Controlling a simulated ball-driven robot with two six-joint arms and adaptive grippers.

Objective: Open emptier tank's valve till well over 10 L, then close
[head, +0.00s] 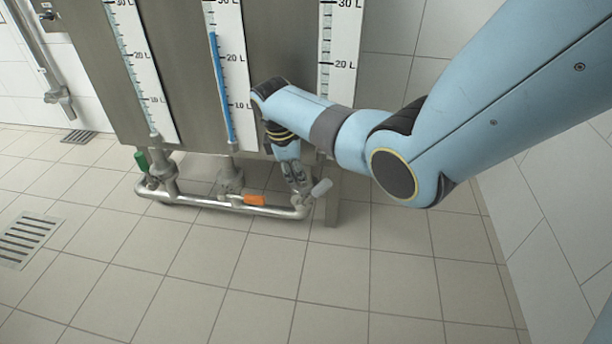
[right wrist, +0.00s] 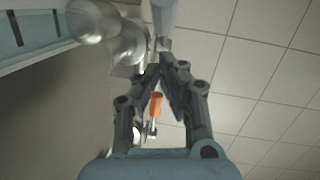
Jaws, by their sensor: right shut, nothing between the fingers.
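A steel tank unit (head: 185,95) carries three level gauges. The middle gauge (head: 222,90) has a bright blue column up to about 25 L. The left gauge (head: 138,75) shows no bright blue column. The right gauge (head: 342,45) is hidden low down by my arm. Below are valves with a green handle (head: 142,161), an orange handle (head: 254,200) lying level and a grey handle (head: 321,187) tilted up. My right gripper (head: 300,188) is shut and empty beside the grey handle; contact is unclear. The right wrist view shows the orange handle (right wrist: 156,104) beyond the fingers. My left gripper is out of view.
A steel pipe (head: 215,203) joins the valves along the tank's foot. The tiled floor (head: 300,285) in front is clear. Drain grates (head: 30,238) lie at the left. A tiled wall (head: 555,210) stands close on the right.

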